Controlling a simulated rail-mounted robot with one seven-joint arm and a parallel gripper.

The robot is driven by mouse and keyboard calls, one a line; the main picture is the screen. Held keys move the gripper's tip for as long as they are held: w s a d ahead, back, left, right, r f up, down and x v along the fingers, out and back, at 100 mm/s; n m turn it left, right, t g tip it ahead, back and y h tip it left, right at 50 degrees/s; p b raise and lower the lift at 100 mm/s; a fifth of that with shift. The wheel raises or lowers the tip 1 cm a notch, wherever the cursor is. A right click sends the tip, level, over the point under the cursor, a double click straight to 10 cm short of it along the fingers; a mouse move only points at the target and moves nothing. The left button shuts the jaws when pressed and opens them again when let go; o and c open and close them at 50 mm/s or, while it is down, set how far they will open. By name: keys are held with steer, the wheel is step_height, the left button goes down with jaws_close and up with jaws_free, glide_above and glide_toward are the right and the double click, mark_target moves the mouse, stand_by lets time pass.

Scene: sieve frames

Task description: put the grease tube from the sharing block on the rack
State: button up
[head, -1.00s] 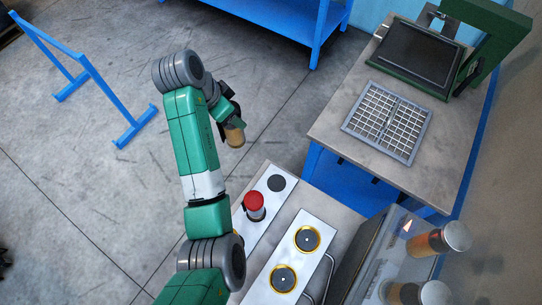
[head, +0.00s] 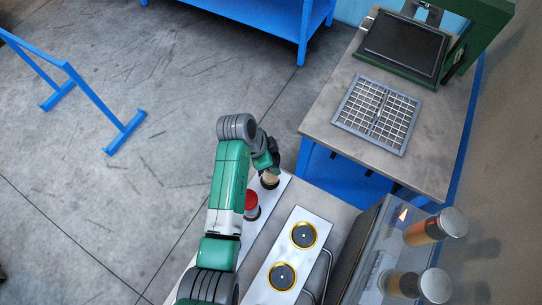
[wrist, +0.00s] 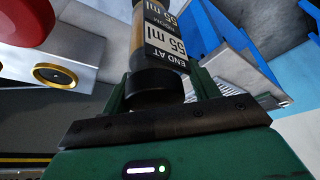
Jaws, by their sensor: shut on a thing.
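The grease tube (wrist: 172,38), amber with a black and white label reading 55 ml and a black end, is between the fingers of my gripper (wrist: 160,98) in the wrist view. In the head view my gripper (head: 267,163) is shut on the tube, whose tan end (head: 270,179) is over the dark round spot at the far end of a white strip (head: 248,240). I cannot tell whether the tube touches it. A white block with two gold-ringed round places (head: 290,254) lies to the right. I cannot tell which piece is the sharing block or the rack.
A red-topped piece (head: 251,200) stands on the strip close to my gripper. Grey-capped jars (head: 437,227) stand at the lower right by a clear-walled box. Open floor lies left.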

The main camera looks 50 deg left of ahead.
steer(key=shift+f, duration=1.8)
steer(key=shift+f, duration=0.2)
steer(key=o, duration=1.8)
steer(key=shift+r, duration=0.1)
steer(key=v, duration=1.2)
steer(key=shift+w+r, duration=0.1)
